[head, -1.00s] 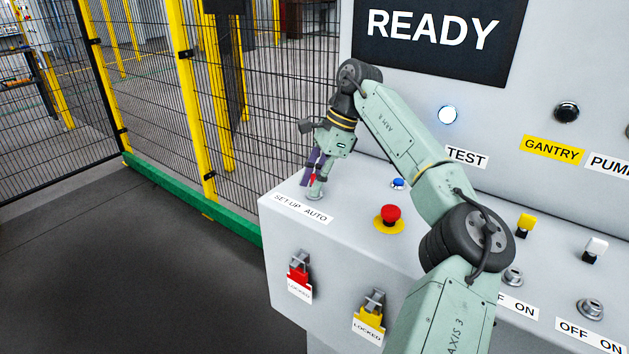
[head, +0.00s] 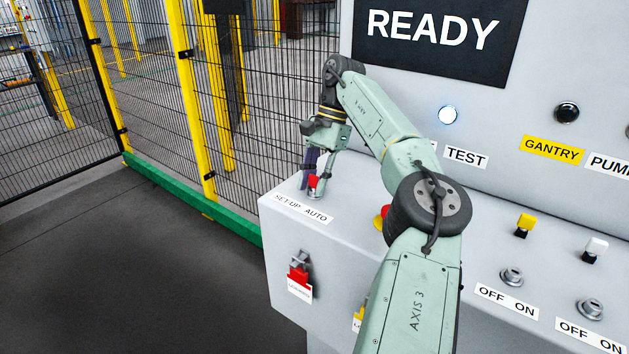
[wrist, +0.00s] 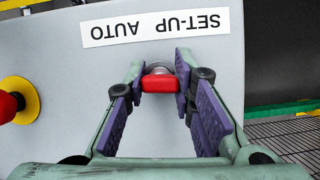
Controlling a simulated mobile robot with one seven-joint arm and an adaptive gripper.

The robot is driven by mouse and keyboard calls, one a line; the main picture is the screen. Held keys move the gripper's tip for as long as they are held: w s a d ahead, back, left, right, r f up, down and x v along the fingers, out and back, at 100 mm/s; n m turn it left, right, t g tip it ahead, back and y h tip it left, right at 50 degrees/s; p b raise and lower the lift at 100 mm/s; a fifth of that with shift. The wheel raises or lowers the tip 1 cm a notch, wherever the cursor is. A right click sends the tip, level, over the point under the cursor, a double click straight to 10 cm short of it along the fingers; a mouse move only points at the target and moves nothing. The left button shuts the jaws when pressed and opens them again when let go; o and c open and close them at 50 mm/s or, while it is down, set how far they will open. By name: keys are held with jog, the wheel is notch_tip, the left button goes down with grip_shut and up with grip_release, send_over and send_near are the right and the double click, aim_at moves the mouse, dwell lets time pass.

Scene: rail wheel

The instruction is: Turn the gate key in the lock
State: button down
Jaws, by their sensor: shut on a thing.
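A red-headed key (wrist: 160,84) stands in a round metal lock beside the SET-UP AUTO label (wrist: 156,26) in the wrist view. In the head view the red key (head: 313,181) shows at the top left of the grey console, with the lock beneath mostly hidden. My gripper (head: 314,178) points down at this lock and is shut on the key. In the wrist view the purple-padded fingers of my gripper (wrist: 160,76) stand on either side of the red head. The pointing of the key between SET-UP and AUTO is too small to tell.
A red emergency button (wrist: 8,106) on a yellow ring stands beside my gripper. A red lock tag (head: 299,275) hangs on the console front. OFF/ON switches (head: 512,277) sit at right. A mesh fence (head: 270,110) stands behind. The READY screen (head: 433,30) is above.

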jog(key=shift+n, duration=0.4)
jog(key=c, duration=1.3)
grip_release()
jog(key=shift+g, duration=0.3)
